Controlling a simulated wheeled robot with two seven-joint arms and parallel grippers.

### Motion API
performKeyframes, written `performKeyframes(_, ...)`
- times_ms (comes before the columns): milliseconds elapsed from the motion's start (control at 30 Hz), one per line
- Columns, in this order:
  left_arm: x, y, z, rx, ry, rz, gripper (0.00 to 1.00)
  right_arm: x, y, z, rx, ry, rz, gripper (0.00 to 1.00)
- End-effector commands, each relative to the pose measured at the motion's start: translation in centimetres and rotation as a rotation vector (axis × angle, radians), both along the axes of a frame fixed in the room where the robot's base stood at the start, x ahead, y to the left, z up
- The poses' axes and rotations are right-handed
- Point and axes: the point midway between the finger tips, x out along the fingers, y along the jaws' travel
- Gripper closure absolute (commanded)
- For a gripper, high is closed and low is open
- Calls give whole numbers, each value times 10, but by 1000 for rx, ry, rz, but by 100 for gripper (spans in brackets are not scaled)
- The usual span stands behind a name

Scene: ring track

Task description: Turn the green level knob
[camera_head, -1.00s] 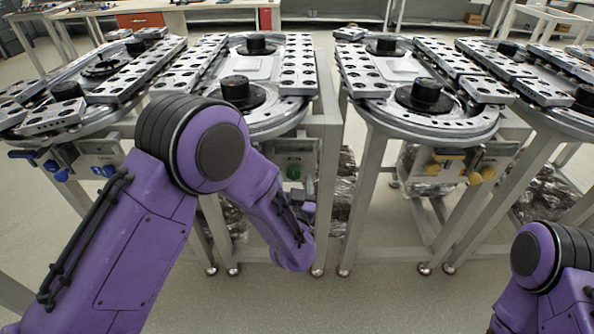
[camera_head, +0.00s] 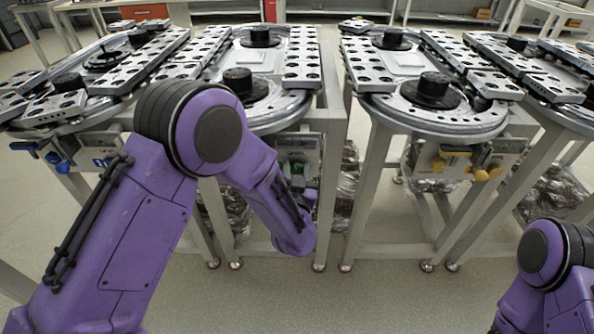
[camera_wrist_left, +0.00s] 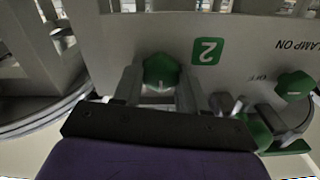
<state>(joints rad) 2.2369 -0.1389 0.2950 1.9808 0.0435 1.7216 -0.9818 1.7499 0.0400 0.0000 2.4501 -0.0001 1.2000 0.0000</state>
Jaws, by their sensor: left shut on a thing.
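A green knob (camera_wrist_left: 161,70) sits on a grey panel (camera_wrist_left: 130,35), left of an upside-down green "2" label (camera_wrist_left: 207,51) in the left wrist view. My left gripper (camera_wrist_left: 159,84) has a finger on each side of this knob and is shut on it. Another green knob (camera_wrist_left: 293,85) is at the right, near "OFF" and partly cut off "LAMP ON" lettering. In the head view, green parts (camera_head: 297,168) show on the panel under the left-centre table, just beyond my left wrist; the fingertips are hard to make out. My right gripper is out of view.
Above the panel is a round track table (camera_head: 283,118) with perforated metal bars. A neighbouring table with yellow knobs (camera_head: 481,174) stands right; one with blue parts (camera_head: 60,163) stands left. Grey legs (camera_head: 333,200) flank the panel. The floor in front is clear.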

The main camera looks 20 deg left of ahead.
Motion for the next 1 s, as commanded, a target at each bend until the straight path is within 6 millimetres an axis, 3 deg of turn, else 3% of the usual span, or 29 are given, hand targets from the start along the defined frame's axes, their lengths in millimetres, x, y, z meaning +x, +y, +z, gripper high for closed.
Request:
performKeyframes(267, 0, 1, 1, -153, -46, 2, 89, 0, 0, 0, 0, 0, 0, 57)
performKeyframes(1000, 0, 2, -1, -825, -241, 0, 89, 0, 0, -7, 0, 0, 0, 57)
